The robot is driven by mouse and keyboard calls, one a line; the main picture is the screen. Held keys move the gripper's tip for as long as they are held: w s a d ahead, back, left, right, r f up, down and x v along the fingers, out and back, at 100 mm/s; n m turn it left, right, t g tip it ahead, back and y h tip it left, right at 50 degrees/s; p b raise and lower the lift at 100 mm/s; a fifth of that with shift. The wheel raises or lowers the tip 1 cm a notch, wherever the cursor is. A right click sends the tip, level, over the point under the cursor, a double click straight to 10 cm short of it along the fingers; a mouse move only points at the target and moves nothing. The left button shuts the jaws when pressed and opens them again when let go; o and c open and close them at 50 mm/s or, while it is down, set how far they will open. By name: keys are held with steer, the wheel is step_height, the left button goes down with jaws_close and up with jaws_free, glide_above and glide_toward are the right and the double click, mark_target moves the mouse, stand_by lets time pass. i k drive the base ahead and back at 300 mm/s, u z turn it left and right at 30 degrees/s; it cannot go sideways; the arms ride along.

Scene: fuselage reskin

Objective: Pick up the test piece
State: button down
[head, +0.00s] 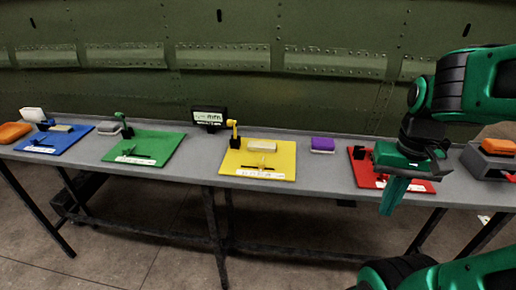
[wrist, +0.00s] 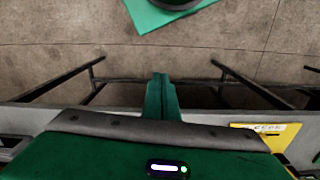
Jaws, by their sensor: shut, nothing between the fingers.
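No object is clearly marked as the test piece, so I cannot tell which one it is. A pale block (head: 262,146) lies on the yellow mat (head: 284,170), with a yellow tool stand (head: 232,130) beside it. A purple block (head: 323,144) lies on the bare bench between the yellow and red mats. My gripper (head: 389,208) hangs in front of the red mat (head: 425,187) and hides much of it. Its green fingers are together and empty, pointing down. In the wrist view the closed fingers (wrist: 160,80) show against the floor beyond the bench edge.
The long grey bench (head: 330,172) also carries a green mat (head: 145,147), a blue mat (head: 52,140), a small display (head: 209,118) and an orange block (head: 14,132). A grey holder (head: 482,163) with an orange block (head: 498,146) is at right. A riveted green fuselage wall stands behind.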

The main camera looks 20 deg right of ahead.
mark_target(253, 146)
steer(key=u, duration=2.1)
steer(key=k, duration=1.65)
steer(key=z, duration=0.7)
steer(key=i, duration=1)
